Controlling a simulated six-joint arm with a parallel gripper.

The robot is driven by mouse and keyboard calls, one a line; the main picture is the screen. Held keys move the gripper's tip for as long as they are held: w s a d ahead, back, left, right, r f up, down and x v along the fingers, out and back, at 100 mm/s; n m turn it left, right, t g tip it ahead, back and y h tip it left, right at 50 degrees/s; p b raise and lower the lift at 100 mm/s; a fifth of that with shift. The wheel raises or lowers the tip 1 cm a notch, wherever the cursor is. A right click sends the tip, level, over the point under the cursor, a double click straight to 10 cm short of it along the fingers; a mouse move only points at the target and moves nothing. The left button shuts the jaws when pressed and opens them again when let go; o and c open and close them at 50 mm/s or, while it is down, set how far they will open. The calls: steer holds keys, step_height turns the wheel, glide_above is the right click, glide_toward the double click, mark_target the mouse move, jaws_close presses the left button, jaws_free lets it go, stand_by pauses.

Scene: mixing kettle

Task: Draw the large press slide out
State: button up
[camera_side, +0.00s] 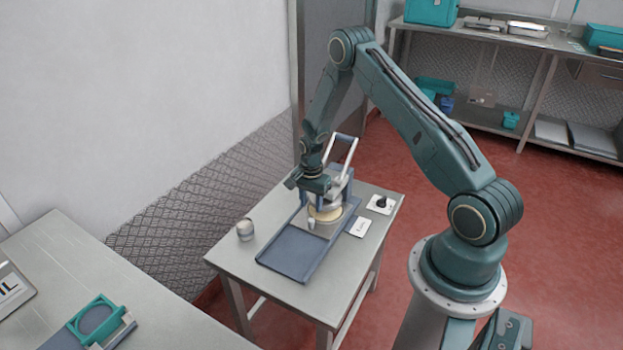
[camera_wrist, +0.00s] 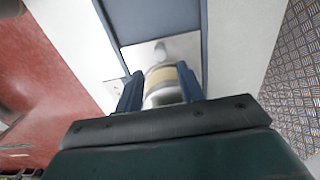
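The press stands on the small steel table, with a pale lever handle (camera_side: 342,152) raised at its back. Its blue base tray (camera_side: 290,258) runs toward the front left. The large press slide, a silvery plate (camera_side: 312,229), lies in the tray under the press, and a small grey knob (camera_side: 311,223) stands at its front. The plate also shows in the wrist view (camera_wrist: 140,55), in front of a cream round piece (camera_wrist: 160,74). My gripper (camera_side: 308,192) hangs above the press, pointing down. In the wrist view its fingers (camera_wrist: 160,88) are apart, with press parts visible between them. I see no contact with the slide.
A small grey can (camera_side: 245,231) stands left of the tray. A white card (camera_side: 360,227) and a black knob on a pale base (camera_side: 381,204) lie to the right. The tray's front part is empty. Another table (camera_side: 150,290) stands at the front left.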

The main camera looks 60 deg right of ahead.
mark_target(311, 220)
steer(key=shift+f, duration=0.1)
steer(key=shift+f, duration=3.95)
steer(key=shift+f, duration=0.15)
steer(key=c, duration=0.7)
